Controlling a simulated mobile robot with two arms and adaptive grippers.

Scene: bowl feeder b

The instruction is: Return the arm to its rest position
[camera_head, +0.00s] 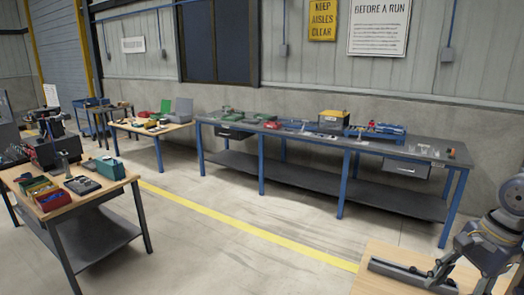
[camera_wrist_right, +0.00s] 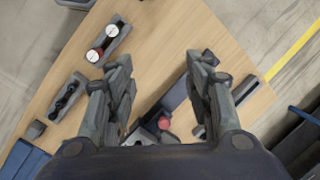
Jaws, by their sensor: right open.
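My right gripper (camera_wrist_right: 158,68) is open in the right wrist view, its two fingers wide apart above a wooden table (camera_wrist_right: 155,35). Nothing is held between the fingers. A dark grey fixture with a red knob (camera_wrist_right: 163,123) lies below and between them, partly hidden by the gripper. In the head view my right arm (camera_head: 488,240) comes in at the lower right, over the near wooden table (camera_head: 380,255); its fingertips are not clear there. My left gripper is not in view.
On the near table are a block with white and red round parts (camera_wrist_right: 103,43), a dark holder (camera_wrist_right: 66,97) and a dark rail (camera_head: 400,272). A long blue-legged workbench (camera_head: 420,146) stands along the wall. A cluttered table (camera_head: 105,190) stands left. The floor between is clear.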

